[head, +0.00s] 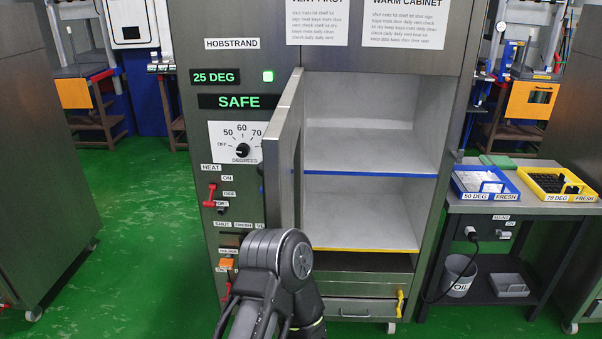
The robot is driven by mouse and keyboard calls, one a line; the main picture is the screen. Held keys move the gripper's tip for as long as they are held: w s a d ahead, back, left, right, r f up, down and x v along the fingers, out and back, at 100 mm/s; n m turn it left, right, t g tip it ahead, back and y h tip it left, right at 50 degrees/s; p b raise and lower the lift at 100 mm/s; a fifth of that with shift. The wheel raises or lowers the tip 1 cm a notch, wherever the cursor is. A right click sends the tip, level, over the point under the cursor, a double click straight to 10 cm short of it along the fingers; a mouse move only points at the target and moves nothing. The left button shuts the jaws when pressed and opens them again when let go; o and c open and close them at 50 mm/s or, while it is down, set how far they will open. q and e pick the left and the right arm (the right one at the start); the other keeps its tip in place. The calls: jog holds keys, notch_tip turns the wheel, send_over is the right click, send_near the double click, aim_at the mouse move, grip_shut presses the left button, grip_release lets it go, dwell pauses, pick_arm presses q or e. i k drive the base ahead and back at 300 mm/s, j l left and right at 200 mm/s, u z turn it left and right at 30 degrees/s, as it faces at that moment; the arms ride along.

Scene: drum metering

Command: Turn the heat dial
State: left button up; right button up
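The heat dial (242,150) is a black knob on a white plate on the left of the cabinet front, marked OFF, 50, 60, 70 and DEGREES. Its pointer is too small to read, and the open door hides the right part of its scale. The display (215,77) above reads 25 DEG, and a sign (238,101) reads SAFE. Below the dial is a red HEAT lever (211,194) with ON and OFF labels. A dark link of one of my arms rises from the bottom, below the dial. Neither gripper shows.
The steel cabinet door (285,160) stands open towards me, just right of the dial. The cabinet's two shelves look empty. On the right, a side table (527,203) holds a blue tray (487,197) and a yellow tray (556,197). The green floor is clear at left.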

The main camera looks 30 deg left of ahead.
aim_at(242, 149)
jog(key=j+u, duration=0.1)
jog(key=u, duration=0.95)
jog(key=i+l, duration=0.05)
